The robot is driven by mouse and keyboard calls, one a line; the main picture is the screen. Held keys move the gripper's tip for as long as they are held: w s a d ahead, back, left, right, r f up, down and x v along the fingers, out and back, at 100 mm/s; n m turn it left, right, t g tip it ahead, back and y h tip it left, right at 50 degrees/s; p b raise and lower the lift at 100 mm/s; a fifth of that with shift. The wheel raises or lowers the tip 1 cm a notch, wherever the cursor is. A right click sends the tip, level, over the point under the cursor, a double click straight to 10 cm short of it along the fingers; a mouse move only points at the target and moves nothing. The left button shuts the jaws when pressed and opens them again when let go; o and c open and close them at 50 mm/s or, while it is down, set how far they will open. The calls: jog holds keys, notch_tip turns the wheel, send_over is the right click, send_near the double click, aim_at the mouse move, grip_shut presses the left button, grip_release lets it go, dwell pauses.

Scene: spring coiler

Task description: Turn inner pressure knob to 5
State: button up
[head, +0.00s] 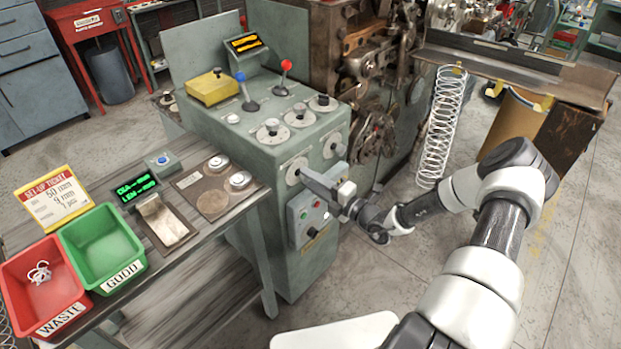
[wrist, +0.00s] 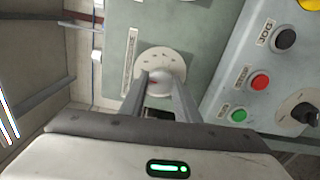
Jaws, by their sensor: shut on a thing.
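A round dial plate (head: 292,168) with a knob sits on the front face of the green machine, left of a second dial (head: 334,146). My gripper (head: 305,175) reaches this left dial from the right. In the wrist view the pale knob (wrist: 167,80) sits between the two fingertips of my gripper (wrist: 166,84), which is shut on it. The round scale plate (wrist: 160,59) shows behind the knob, with a small red mark near the knob. The label strip beside it is too small to read, and the number it points to cannot be told.
A control box with green (wrist: 238,115), red (wrist: 260,82) and black (wrist: 285,39) buttons and a dark rotary switch (wrist: 306,112) is close beside my gripper. Several knobs and two levers stand on the machine top. A bench with red (head: 40,320) and green bins (head: 75,240) is left.

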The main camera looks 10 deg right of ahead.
jog(key=shift+m, duration=2.3)
jog(key=o, duration=1)
jog(key=shift+o, duration=0.2)
jog(key=shift+s, duration=0.1)
jog(key=v, duration=1.7)
jog(key=shift+d, duration=0.1)
